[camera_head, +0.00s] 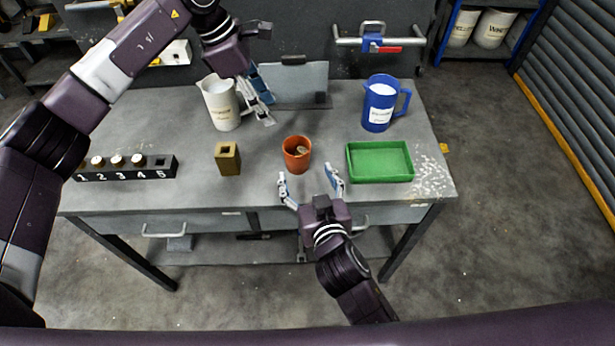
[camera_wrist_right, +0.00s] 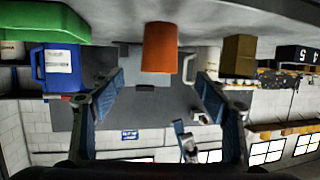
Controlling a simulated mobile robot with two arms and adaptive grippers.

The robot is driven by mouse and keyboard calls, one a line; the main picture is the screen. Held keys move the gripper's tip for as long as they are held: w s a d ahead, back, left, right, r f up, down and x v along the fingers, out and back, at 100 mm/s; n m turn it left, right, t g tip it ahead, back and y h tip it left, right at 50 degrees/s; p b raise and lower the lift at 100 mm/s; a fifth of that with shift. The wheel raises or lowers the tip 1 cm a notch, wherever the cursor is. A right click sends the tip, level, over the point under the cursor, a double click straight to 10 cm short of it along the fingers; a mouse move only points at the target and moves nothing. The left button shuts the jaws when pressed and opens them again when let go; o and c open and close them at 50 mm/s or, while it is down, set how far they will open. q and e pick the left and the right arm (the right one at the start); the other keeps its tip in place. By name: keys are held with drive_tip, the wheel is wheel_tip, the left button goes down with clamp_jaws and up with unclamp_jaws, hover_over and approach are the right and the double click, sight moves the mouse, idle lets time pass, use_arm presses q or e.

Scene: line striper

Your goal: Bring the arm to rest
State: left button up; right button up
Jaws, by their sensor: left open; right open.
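My left arm reaches in from the left over the back of the workbench. Its gripper (camera_head: 262,105) is open, with the fingers pointing down close to the right side of the white pitcher (camera_head: 221,104); I cannot tell whether they touch it. My right gripper (camera_head: 308,178) is open and empty at the bench's front edge, its fingers pointing at the orange cup (camera_head: 297,155). In the right wrist view the two fingers (camera_wrist_right: 160,92) are spread wide, and the cup (camera_wrist_right: 160,48) shows upside down between and beyond them.
On the grey bench (camera_head: 330,110) stand a blue pitcher (camera_head: 379,106), a green tray (camera_head: 379,163), a brass-coloured block (camera_head: 228,158) with a square hole, and a black numbered rack (camera_head: 130,169) holding several pieces. A panel (camera_head: 300,84) stands at the back. White grains lie right of the tray.

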drive_tip(key=shift+s+r, duration=0.15)
drive_tip(key=shift+s, duration=0.25)
